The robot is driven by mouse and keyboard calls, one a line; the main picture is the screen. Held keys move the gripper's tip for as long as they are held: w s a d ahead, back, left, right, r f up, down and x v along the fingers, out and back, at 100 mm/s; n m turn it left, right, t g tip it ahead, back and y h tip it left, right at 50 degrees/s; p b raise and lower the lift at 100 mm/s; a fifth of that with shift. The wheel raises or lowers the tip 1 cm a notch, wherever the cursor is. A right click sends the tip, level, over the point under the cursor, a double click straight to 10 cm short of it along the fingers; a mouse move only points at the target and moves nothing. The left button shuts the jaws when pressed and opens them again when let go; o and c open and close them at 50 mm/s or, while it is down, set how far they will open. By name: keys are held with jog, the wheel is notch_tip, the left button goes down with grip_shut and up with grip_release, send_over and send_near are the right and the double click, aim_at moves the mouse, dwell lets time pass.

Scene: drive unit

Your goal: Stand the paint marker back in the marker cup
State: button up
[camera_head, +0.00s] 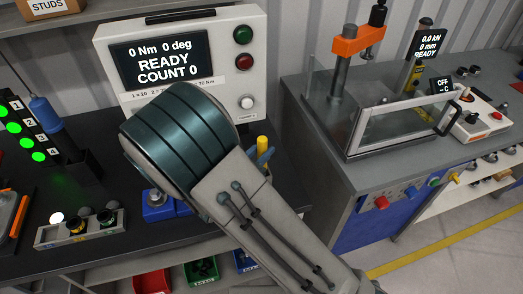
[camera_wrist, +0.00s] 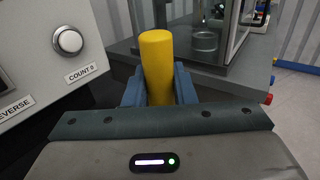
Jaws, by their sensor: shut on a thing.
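The paint marker, a thick yellow cylinder, shows in the wrist view (camera_wrist: 157,62), upright between the two blue fingers of my gripper (camera_wrist: 159,90). My gripper is shut on it. In the head view only the marker's yellow top (camera_head: 262,142) and a little of my blue gripper (camera_head: 264,158) show past my arm, over the right end of the dark bench. The marker's lower end is hidden in both views. I cannot make out the marker cup in either view; my arm covers much of the bench.
A grey-white torque display box (camera_head: 254,62) stands behind my arm; its panel is close on the left in the wrist view. A blue block (camera_head: 155,209) and a small socket tray (camera_head: 82,229) sit at the bench front. A press station (camera_head: 380,170) stands across a gap.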

jog(key=shift+f, duration=0.1)
jog(key=shift+f+b, duration=1.5)
jog(key=shift+f, duration=0.45)
jog(key=o, duration=0.9)
jog(key=shift+o, duration=0.2)
jog(key=b+v, duration=0.2)
jog(key=v, duration=1.2)
